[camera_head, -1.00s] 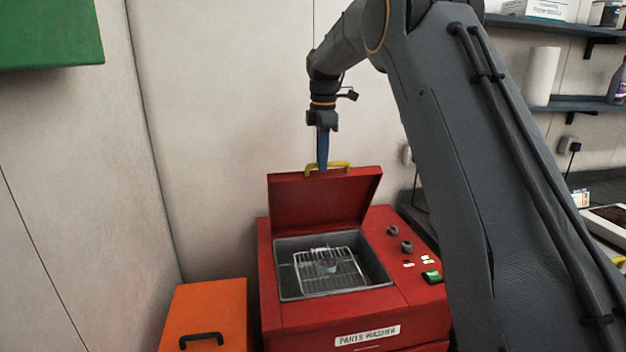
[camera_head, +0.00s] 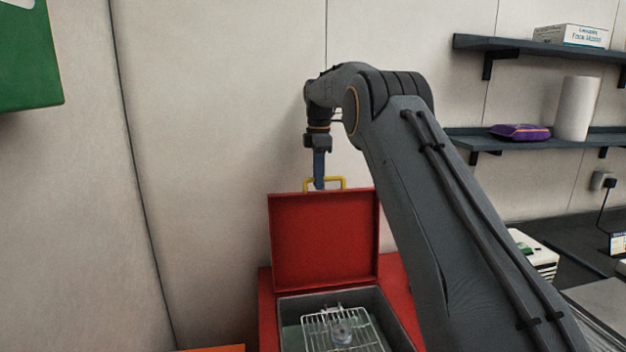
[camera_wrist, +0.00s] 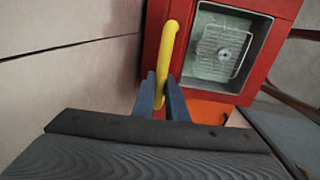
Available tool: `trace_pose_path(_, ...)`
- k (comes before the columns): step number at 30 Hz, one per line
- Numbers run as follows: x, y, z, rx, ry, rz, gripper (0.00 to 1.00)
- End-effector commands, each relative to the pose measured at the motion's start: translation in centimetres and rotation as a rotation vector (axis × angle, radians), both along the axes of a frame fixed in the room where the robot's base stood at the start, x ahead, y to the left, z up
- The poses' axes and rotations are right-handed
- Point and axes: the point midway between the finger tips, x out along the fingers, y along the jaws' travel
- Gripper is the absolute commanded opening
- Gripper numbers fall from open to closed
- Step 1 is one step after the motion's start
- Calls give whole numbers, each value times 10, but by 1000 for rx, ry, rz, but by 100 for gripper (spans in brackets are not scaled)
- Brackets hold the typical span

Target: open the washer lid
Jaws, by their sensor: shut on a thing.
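The red washer lid (camera_head: 325,242) stands raised, close to upright, at the back of the red parts washer (camera_head: 266,310) in the head view. Its yellow handle (camera_head: 338,182) is on the lid's top edge. My gripper (camera_head: 319,184) is at the handle, with its blue fingers pointing down. In the wrist view, the blue fingers of my gripper (camera_wrist: 161,100) are shut around the yellow handle (camera_wrist: 167,48). The washer's open basin (camera_head: 290,306) holds a wire rack (camera_head: 350,335) with a small round metal part (camera_head: 342,332) on it.
An orange box top (camera_head: 215,349) shows at the bottom left of the washer. A wall (camera_head: 225,120) stands close behind the lid. Shelves (camera_head: 480,141) with a purple pack and a white roll are at the right. A green box (camera_head: 25,60) hangs at the upper left.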

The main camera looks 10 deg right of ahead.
Motion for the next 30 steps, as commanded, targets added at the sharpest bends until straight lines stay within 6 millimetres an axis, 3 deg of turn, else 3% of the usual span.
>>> trace_pose_path(7,10,-10,-1,-3,-10,-9,0)
trace_pose_path(20,12,-12,2,-3,-16,-12,0)
trace_pose_path(21,12,-12,3,-3,-16,-12,21)
trace_pose_path(23,12,-12,2,-2,-16,-12,31)
trace_pose_path(30,11,-12,1,-1,-11,-13,31)
